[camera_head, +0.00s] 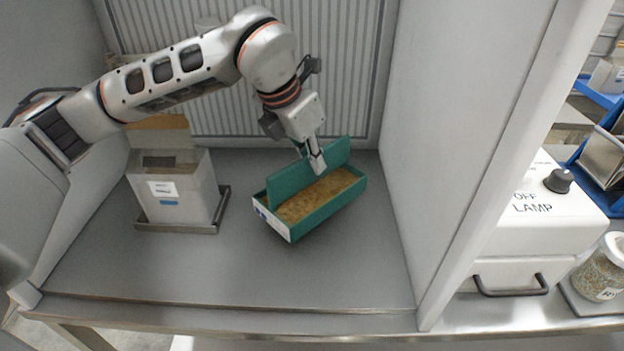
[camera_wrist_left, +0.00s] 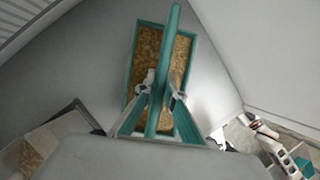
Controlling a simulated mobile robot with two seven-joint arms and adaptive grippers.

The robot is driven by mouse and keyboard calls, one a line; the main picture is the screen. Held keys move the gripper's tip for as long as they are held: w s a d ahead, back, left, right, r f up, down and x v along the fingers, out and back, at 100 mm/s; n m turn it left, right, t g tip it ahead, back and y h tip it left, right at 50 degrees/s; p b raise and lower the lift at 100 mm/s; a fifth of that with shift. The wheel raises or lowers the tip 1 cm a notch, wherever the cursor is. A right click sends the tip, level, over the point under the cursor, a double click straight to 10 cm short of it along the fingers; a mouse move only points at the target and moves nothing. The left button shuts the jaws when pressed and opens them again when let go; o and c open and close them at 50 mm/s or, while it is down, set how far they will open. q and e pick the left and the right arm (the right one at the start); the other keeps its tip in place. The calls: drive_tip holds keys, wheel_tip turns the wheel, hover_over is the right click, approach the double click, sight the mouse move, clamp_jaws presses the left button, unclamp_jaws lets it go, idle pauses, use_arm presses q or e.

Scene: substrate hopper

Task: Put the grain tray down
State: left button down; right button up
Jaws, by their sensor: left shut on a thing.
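My left gripper (camera_head: 316,165) comes down from above and is shut on the tall green wall. In the left wrist view the fingers (camera_wrist_left: 160,95) pinch this wall from both sides, with the grain tray (camera_wrist_left: 192,132) below.
A grey hopper box (camera_head: 183,196) with an open brown flap stands on a metal tray (camera_head: 172,229) left of the grain tray. A white cabinet wall (camera_head: 462,120) bounds the right side. The floor in front (camera_head: 230,275) is clear. A lamp box (camera_head: 535,215) is outside, right.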

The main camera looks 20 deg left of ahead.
sight(313, 181)
use_arm(q)
drive_tip(key=shift+f, duration=2.45)
drive_tip(key=shift+f, duration=0.1)
drive_tip(key=c, duration=2.2)
unclamp_jaws()
drive_tip(key=shift+o, duration=0.3)
drive_tip(key=shift+s+a+r, duration=0.1)
drive_tip(key=shift+r, duration=0.45)
drive_tip(key=v, duration=1.1)
drive_tip(key=shift+s, duration=0.1)
